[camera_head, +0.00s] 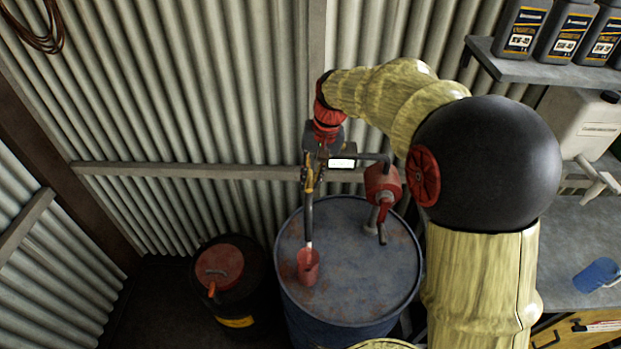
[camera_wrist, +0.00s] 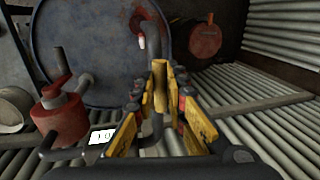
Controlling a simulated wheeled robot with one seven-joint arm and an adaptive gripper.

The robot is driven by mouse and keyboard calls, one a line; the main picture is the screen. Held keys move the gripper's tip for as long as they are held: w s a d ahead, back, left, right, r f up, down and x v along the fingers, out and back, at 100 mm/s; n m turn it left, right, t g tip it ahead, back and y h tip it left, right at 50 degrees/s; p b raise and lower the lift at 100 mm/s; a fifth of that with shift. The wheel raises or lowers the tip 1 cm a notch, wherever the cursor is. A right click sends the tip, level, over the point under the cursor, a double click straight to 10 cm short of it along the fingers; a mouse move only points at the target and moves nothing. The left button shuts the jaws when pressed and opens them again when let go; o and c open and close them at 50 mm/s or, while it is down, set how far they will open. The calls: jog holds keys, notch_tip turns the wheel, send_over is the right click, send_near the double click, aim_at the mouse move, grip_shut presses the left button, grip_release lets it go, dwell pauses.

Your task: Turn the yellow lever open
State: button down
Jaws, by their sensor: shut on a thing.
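The yellow lever (camera_wrist: 160,85) stands upright in the middle of the wrist view. My gripper (camera_wrist: 161,75) is shut on it, with a fingertip on each side. In the head view my gripper (camera_head: 312,172) is small, at the dispensing pipe above the blue drum (camera_head: 345,240), and the lever is hard to pick out there. The pipe's spout (camera_head: 309,225) points down, its pale tip at a red cup (camera_head: 307,268) on the drum top. The wrist view also shows the pale tip (camera_wrist: 142,41). The lever's lower part is hidden by the fingers.
A red pump (camera_head: 382,185) stands on the drum, close right of my gripper, with a lit display (camera_head: 342,163) beside it. A black drum with a red lid (camera_head: 220,262) stands at left. Corrugated walls are close behind. A shelf with bottles (camera_head: 565,30) is at upper right.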

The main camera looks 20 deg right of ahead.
jog(key=c, duration=1.8)
grip_release()
jog(key=shift+r, duration=0.1)
notch_tip(320, 180, up, 12)
jog(key=d, duration=0.2)
jog(key=shift+s+d+f, duration=0.15)
jog(key=shift+s+f, duration=0.05)
jog(key=shift+s, duration=0.2)
jog(key=s+a+f+n+t+h+b, duration=0.1)
jog(key=s+a+f+n+t+b, duration=0.1)
jog(key=s+f+b, duration=0.9)
jog(key=s+a+f+n+t+h+b, duration=0.1)
jog(key=s+a+f+n+t+b, duration=0.1)
jog(key=s+f+b, duration=0.9)
notch_tip(320, 180, down, 4)
jog(key=s+a, duration=0.1)
jog(key=s, duration=0.2)
jog(key=shift+r+t+b, duration=0.15)
jog(key=shift+t+b, duration=0.25)
